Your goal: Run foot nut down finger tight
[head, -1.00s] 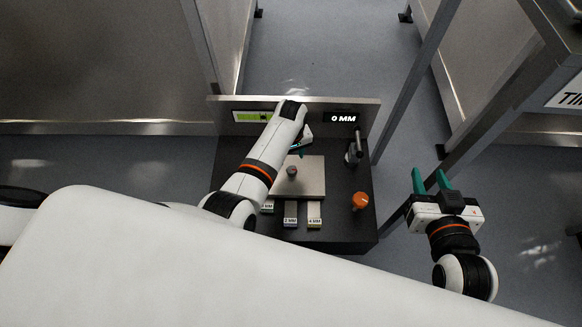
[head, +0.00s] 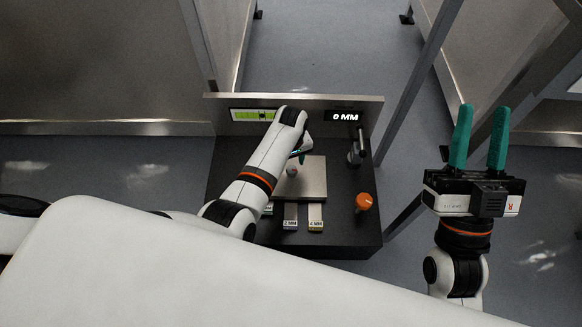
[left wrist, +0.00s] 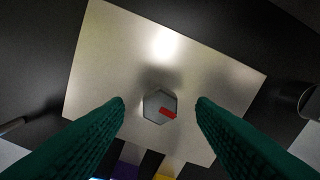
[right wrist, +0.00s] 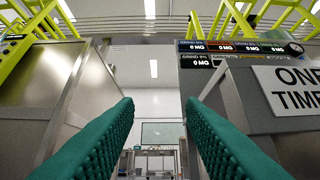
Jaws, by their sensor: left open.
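The foot nut (left wrist: 159,106) is a grey hexagon with a red mark on top, standing on a pale square plate (left wrist: 210,75). In the head view the nut (head: 292,170) shows small beside my left forearm, on the plate (head: 313,180). My left gripper (head: 301,152) is partly hidden behind its own arm. In the left wrist view its two green fingers are open, one on each side of the nut, with a visible gap to it on both sides. My right gripper (head: 483,112) is open and empty, raised to the right of the bench.
The dark bench (head: 340,235) carries an orange knob (head: 364,201), an upright dark fixture (head: 357,150) and labelled blocks (head: 316,217) at the front. A back panel holds a "0 MM" display (head: 345,117) and a green gauge (head: 252,115). A metal post (head: 420,85) stands to the right.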

